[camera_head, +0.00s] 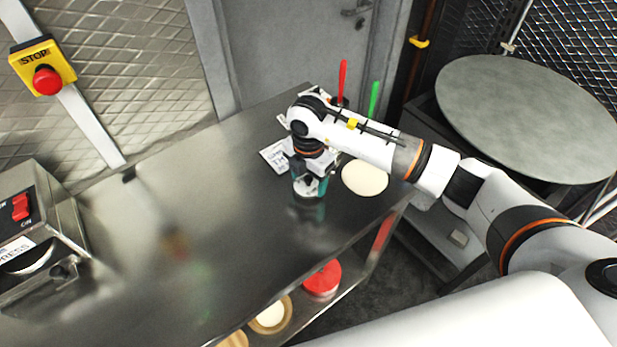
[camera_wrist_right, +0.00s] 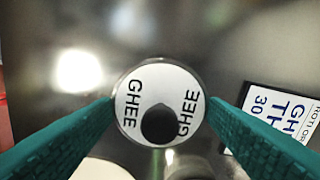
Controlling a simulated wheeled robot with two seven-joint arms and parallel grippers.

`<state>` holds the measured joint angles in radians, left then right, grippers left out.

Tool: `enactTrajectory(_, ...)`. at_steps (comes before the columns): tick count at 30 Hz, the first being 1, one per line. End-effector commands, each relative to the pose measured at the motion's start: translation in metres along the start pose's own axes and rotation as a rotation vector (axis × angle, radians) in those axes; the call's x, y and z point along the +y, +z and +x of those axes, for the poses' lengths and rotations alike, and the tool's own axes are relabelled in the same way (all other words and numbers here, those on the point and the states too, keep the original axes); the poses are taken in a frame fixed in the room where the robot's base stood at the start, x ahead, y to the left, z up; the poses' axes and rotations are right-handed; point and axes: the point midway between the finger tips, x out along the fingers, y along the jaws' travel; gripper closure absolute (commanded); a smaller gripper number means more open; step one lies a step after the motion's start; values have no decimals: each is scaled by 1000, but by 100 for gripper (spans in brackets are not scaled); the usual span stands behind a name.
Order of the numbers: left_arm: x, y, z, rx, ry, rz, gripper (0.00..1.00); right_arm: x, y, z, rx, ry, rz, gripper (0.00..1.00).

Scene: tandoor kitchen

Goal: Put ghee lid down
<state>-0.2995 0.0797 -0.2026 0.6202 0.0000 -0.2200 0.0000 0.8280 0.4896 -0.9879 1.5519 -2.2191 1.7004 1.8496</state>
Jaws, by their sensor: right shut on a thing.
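My right gripper (camera_head: 311,188) is low over the steel counter (camera_head: 190,235), pointing down, and its reflection shows just below the tips. In the right wrist view its two teal fingers are shut on the ghee lid (camera_wrist_right: 134,106), at opposite sides of its rim. The lid is a round white disc printed GHEE twice, with a dark round knob in the middle. I cannot tell whether the lid touches the counter. My left gripper is not in view.
A printed card (camera_head: 272,158) lies beside the gripper; it also shows in the right wrist view (camera_wrist_right: 268,112). A pale flat disc (camera_head: 364,178) lies to the right. Red (camera_head: 342,78) and green (camera_head: 374,98) handles stand behind.

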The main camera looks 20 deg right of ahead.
Motion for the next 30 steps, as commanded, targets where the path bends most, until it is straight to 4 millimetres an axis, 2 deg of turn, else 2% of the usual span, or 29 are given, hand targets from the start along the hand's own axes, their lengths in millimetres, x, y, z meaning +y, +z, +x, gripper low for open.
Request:
enactTrajectory(3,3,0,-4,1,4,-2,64,0,0,10,1,1,-1,55)
enactTrajectory(13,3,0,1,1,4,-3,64,0,0,15,1,-1,0,55)
enactTrajectory(14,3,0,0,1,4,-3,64,0,0,14,1,-1,0,30)
enactTrajectory(17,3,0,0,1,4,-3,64,0,0,14,1,-1,0,14)
enactTrajectory(26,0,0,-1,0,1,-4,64,0,0,12,1,0,0,12)
enactTrajectory(28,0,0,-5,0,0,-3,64,0,0,8,1,-1,0,12)
enactTrajectory(30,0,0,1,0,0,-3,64,-1,-1,3,2,-4,0,12)
